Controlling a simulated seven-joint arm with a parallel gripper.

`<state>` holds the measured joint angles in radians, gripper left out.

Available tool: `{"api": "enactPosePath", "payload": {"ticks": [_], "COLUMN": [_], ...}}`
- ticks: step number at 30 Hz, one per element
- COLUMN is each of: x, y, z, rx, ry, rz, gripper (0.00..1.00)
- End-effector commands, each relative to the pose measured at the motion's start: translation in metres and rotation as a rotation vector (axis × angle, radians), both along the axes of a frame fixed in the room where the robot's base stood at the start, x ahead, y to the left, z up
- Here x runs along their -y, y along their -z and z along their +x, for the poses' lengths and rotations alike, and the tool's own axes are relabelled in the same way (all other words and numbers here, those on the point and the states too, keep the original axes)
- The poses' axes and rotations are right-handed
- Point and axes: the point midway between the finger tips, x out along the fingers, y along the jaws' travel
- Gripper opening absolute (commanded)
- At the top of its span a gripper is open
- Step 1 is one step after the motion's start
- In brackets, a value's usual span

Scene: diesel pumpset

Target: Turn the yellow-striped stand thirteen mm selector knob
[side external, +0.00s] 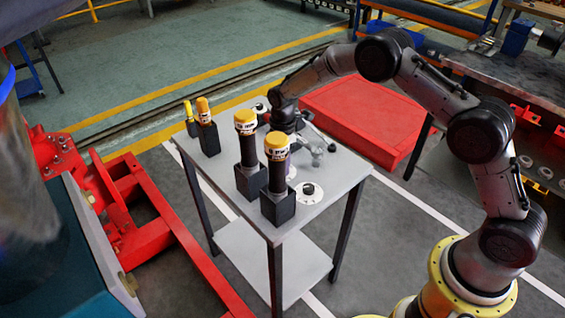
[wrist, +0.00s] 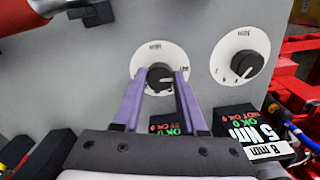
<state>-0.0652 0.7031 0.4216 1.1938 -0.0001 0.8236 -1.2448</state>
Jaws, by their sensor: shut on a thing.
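My gripper (wrist: 160,80) has its two purple fingers shut on a black selector knob (wrist: 159,74), one finger on each side. The knob sits at the middle of a round white dial plate (wrist: 160,52) on the grey table. Its small label is too blurred to read, so I cannot tell whether it is the thirteen mm one. In the side view my gripper (side external: 291,163) points down at the table behind the black stands with yellow caps, and the knob is hidden there. The front stand (side external: 278,206) and the one beside it (side external: 250,180) stand nearest the gripper.
A second knob (wrist: 243,64) on its own white dial is to the right in the wrist view. A stand with printed labels (wrist: 268,135) is close to the gripper's right. Smaller stands (side external: 208,138) are further back. A red box (side external: 360,115) lies beyond the grey table (side external: 225,185).

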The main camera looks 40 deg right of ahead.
Motion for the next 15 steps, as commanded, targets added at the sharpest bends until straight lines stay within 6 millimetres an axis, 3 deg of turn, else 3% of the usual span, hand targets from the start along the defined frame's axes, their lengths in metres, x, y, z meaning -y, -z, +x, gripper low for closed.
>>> {"api": "enactPosePath", "payload": {"ticks": [7,8,12,15], "x": [-0.0002,-0.0003,-0.0002,-0.0001], "y": [-0.0029,-0.0029,-0.0021,-0.0014], "z": [0.0013,0.0013,0.0010,0.0007], "rx": [0.004,0.004,0.003,0.002], "ry": [0.001,0.001,0.001,0.001], "rz": [0.001,0.001,0.000,0.000], "gripper": [0.00,0.45,0.70,0.71]}}
